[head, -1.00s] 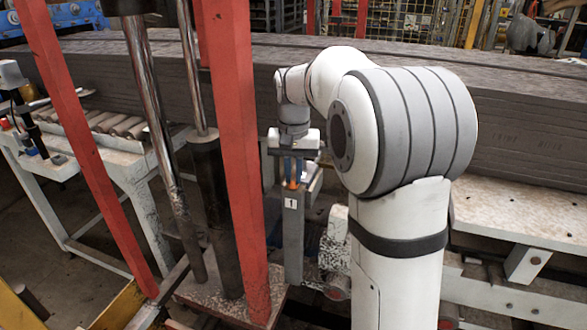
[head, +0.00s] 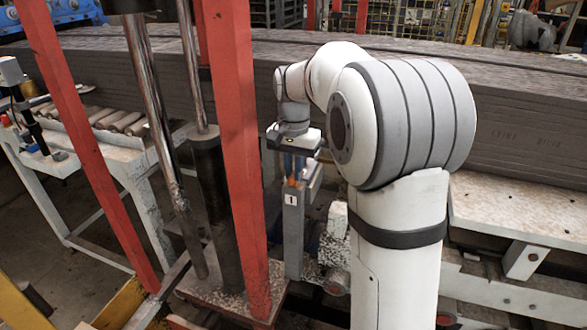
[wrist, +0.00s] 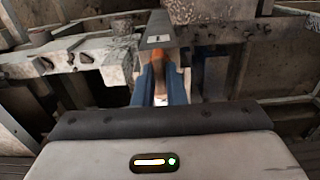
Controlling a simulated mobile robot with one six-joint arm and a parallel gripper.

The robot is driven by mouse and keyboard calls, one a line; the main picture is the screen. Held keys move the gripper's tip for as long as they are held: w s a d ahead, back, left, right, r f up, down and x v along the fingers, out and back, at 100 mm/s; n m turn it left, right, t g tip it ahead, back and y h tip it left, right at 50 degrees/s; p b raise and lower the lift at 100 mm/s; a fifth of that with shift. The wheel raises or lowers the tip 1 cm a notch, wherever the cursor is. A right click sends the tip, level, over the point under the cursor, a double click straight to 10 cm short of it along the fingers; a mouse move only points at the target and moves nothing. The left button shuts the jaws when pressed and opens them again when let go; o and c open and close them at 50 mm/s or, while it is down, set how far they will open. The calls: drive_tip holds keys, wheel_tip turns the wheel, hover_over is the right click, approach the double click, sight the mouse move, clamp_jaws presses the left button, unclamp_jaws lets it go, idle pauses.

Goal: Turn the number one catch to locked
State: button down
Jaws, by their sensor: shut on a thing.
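The number one catch shows as a small orange lever (head: 291,183) on top of a grey post (head: 293,238) with a white label (head: 291,200) marked 1. In the wrist view the orange lever (wrist: 157,67) sits between the blue fingers, with the label (wrist: 158,38) beyond it. My gripper (head: 294,176) is shut on the lever from above; its fingers (wrist: 160,88) also show in the wrist view. The fingers hide much of the lever, and I cannot read a locked or unlocked marking.
A red upright beam (head: 235,140) and a dark cylinder (head: 212,200) stand close left of the post. A long stack of grey boards (head: 520,125) runs behind. A roller table (head: 110,160) is at the left, and a pale bench (head: 520,215) is at the right.

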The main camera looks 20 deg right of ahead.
sight(293, 172)
drive_tip(key=c, duration=1.5)
unclamp_jaws()
wheel_tip(293, 172, up, 8)
drive_tip(key=shift+f, duration=0.1)
drive_tip(key=s+f+n+t, duration=0.1)
drive_tip(key=s+f+n, duration=0.1)
drive_tip(key=s, duration=0.6)
drive_tip(key=s+a+f+n+t, duration=0.1)
drive_tip(key=s+f+n, duration=0.1)
drive_tip(key=s+f, duration=0.3)
drive_tip(key=s+f+n+t, duration=0.1)
drive_tip(key=s+f+n, duration=0.2)
drive_tip(key=s, duration=0.9)
drive_tip(key=shift+s+a+f, duration=0.15)
drive_tip(key=shift+a+f, duration=0.05)
drive_tip(key=shift+f, duration=0.55)
